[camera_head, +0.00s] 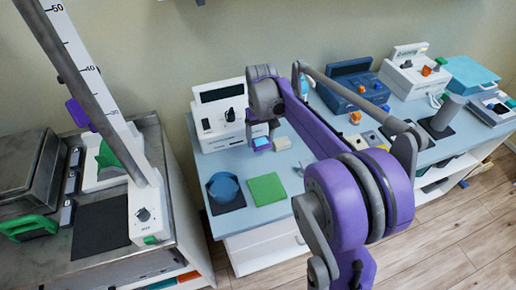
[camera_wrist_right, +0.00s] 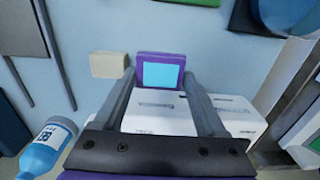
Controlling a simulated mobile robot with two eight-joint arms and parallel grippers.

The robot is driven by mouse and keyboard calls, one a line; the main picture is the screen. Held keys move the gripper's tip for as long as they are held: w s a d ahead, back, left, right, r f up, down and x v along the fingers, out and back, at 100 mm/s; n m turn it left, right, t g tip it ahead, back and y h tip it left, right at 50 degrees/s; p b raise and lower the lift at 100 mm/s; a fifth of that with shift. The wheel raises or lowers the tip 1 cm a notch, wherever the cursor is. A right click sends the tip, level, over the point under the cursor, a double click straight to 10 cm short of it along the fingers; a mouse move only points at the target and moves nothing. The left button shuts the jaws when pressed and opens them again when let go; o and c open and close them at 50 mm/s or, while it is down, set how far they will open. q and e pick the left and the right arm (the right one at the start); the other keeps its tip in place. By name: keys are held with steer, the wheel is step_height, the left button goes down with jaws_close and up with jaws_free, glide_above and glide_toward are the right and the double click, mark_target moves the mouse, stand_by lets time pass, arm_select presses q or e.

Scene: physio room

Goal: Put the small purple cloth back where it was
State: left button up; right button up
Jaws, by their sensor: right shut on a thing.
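My right gripper (camera_head: 261,141) reaches over the middle table. In the right wrist view its two grey fingers (camera_wrist_right: 160,85) are shut on a small purple thing with a light-blue face (camera_wrist_right: 160,74). It looks stiff and square, and I cannot tell whether it is the small purple cloth. It shows small in the head view too (camera_head: 262,144), in front of a white device (camera_head: 219,115). I cannot tell whether it touches the table. No other purple cloth is clearly visible. My left gripper is not in view.
A green square (camera_head: 266,189) and a blue round object on a dark pad (camera_head: 224,188) lie on the blue tabletop (camera_head: 285,214). In the wrist view a blue bottle (camera_wrist_right: 45,150), a beige block (camera_wrist_right: 108,65) and a white printed box (camera_wrist_right: 235,117) are close by.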

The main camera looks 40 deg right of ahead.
mark_target(260, 155)
steer(key=shift+w+f, duration=0.1)
steer(key=shift+f, duration=2.65)
steer(key=shift+f, duration=0.2)
steer(key=o, duration=1.4)
steer(key=shift+r, duration=0.15)
step_height(260, 155, up, 12)
steer(key=shift+r+p, duration=0.1)
steer(key=shift+p, duration=0.2)
